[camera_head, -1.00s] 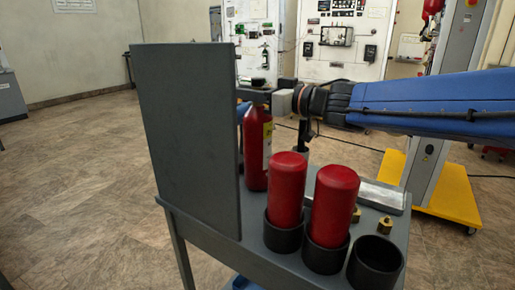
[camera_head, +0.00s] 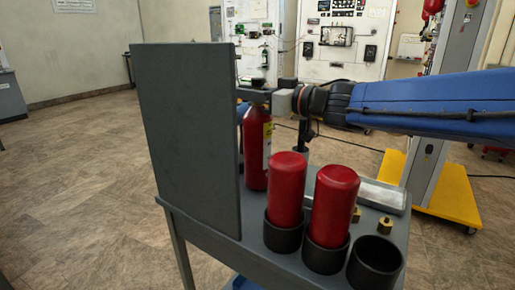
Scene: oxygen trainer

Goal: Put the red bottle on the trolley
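A red bottle (camera_head: 257,155) with a yellow and white label stands upright at the far side of the grey trolley (camera_head: 225,240), just right of its upright panel.
Two red-capped cylinders (camera_head: 287,190) (camera_head: 333,205) stand in black cup holders at the trolley's near side. An empty black holder (camera_head: 376,262) is to their right. Brass fittings (camera_head: 385,225) and a flat silver plate (camera_head: 365,193) lie behind. The tall grey panel (camera_head: 187,135) blocks the left.

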